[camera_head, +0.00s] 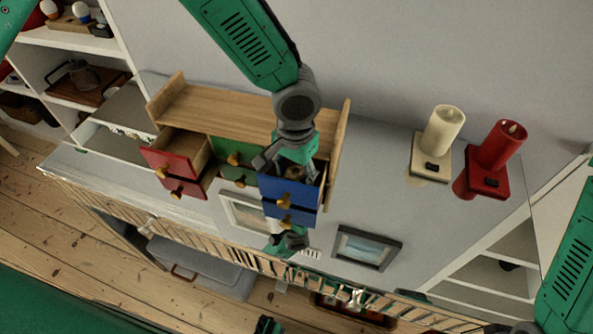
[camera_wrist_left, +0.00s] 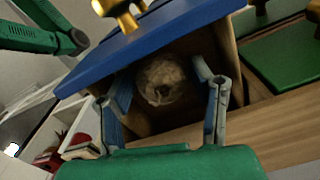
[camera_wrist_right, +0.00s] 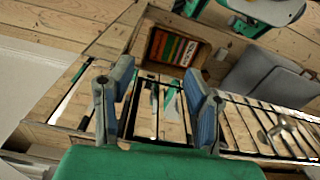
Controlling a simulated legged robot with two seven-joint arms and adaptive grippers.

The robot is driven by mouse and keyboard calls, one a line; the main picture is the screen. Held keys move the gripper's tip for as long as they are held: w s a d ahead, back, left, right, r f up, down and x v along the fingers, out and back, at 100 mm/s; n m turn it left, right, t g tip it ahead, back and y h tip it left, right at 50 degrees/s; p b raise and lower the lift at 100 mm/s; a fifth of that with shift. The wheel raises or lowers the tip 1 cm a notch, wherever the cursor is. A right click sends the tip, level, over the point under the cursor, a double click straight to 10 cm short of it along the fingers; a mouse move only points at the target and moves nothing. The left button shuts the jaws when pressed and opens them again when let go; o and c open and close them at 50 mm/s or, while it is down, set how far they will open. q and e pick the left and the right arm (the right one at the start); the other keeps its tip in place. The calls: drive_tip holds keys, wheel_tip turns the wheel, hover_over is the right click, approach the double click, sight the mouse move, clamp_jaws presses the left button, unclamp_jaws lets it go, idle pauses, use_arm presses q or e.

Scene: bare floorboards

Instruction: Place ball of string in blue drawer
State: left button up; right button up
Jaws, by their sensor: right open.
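The blue drawer (camera_head: 290,187) is pulled open at the right end of a small wooden cabinet (camera_head: 222,112). The pale ball of string (camera_wrist_left: 161,82) sits inside the blue drawer in the left wrist view, behind the blue front (camera_wrist_left: 150,42). My left gripper (camera_head: 290,170) reaches down into this drawer from above. Its fingers (camera_wrist_left: 165,100) are open, one on each side of the ball, with gaps showing between them and the ball. My right gripper (camera_wrist_right: 160,95) is open and empty above the slatted furniture in the right wrist view.
A red drawer (camera_head: 175,158) is also open at the cabinet's left; the green drawer (camera_head: 232,151) stands between. A cream candle (camera_head: 443,130) and a red candle (camera_head: 502,145) stand on holders to the right. A picture frame (camera_head: 367,248) lies below the cabinet in view.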

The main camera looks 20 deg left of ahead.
sight(295, 172)
use_arm(q)
drive_tip(key=shift+a, duration=0.2)
drive_tip(key=shift+a+r, duration=0.1)
drive_tip(key=shift+r, duration=0.1)
wheel_tip(295, 172, up, 12)
drive_tip(key=p, duration=0.1)
drive_tip(key=shift+f, duration=0.15)
idle(0.4)
